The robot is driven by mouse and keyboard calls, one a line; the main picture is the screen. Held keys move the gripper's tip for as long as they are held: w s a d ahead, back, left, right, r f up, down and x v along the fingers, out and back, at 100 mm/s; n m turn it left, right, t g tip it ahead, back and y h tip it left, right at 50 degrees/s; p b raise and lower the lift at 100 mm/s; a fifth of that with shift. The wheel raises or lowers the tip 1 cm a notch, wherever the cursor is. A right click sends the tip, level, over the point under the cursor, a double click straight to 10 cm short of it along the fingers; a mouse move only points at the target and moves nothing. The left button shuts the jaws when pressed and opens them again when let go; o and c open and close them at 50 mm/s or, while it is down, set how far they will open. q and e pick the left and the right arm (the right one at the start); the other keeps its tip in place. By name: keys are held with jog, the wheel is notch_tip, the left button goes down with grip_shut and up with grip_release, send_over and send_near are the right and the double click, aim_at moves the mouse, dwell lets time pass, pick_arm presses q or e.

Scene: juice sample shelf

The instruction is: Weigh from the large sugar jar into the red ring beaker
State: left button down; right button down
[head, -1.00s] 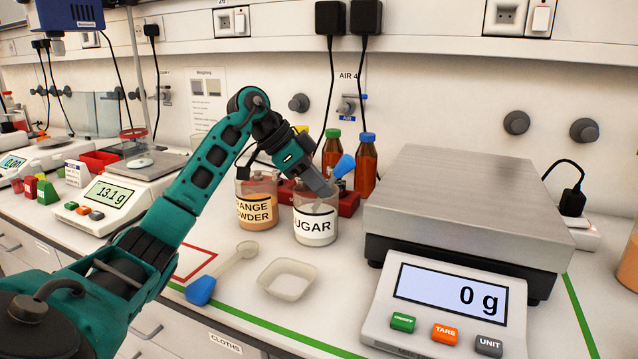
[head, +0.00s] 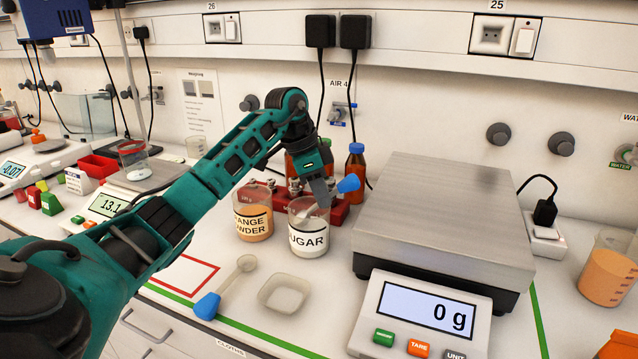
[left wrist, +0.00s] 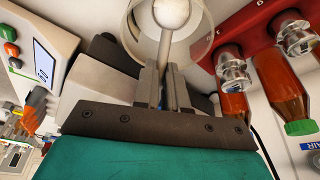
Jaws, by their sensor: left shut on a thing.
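The sugar jar (head: 309,241), a clear beaker labelled SUGAR with white powder, stands on the bench front of centre. My left gripper (head: 323,192) is shut on a blue-handled scoop (head: 348,183) at the jar's mouth. In the left wrist view, the fingers (left wrist: 163,88) grip the scoop's shaft (left wrist: 165,45), and its round bowl (left wrist: 172,12) shows against the jar (left wrist: 142,30). I cannot tell whether the bowl holds powder. The red ring beaker (head: 133,158) stands on a small balance (head: 100,207) reading 13.1, at left, with white matter low inside. My right gripper is not in view.
An orange powder jar (head: 254,213) stands close left of the sugar. A second scoop (head: 230,285) and a white weighing dish (head: 283,293) lie in front. Bottles in a red rack (head: 340,213) stand behind. A large scale (head: 435,225) reading 0 g blocks the right.

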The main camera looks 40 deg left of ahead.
pick_arm(q)
jog(key=shift+w+d+r+g+y+p, duration=0.45)
jog(key=shift+r+g+y+p, duration=0.15)
jog(key=shift+r+g, duration=0.1)
jog(key=w+r+g+y, duration=0.1)
jog(key=d+r+g+y, duration=0.1)
jog(key=shift+w+d+r+g+y, duration=0.15)
jog(key=shift+w+d+g+y, duration=0.15)
jog(key=shift+w+g, duration=0.1)
jog(key=shift+w+r+g+y, duration=0.15)
jog(key=shift+r+g+y, duration=0.15)
jog(key=shift+r, duration=0.1)
jog(key=shift+w+d+r+g+y, duration=0.1)
jog(key=shift+d+r+g+y, duration=0.05)
jog(key=shift+r, duration=0.45)
jog(key=shift+d+r+g+y, duration=0.1)
jog(key=shift+r+g+y, duration=0.05)
jog(key=shift+r, duration=0.55)
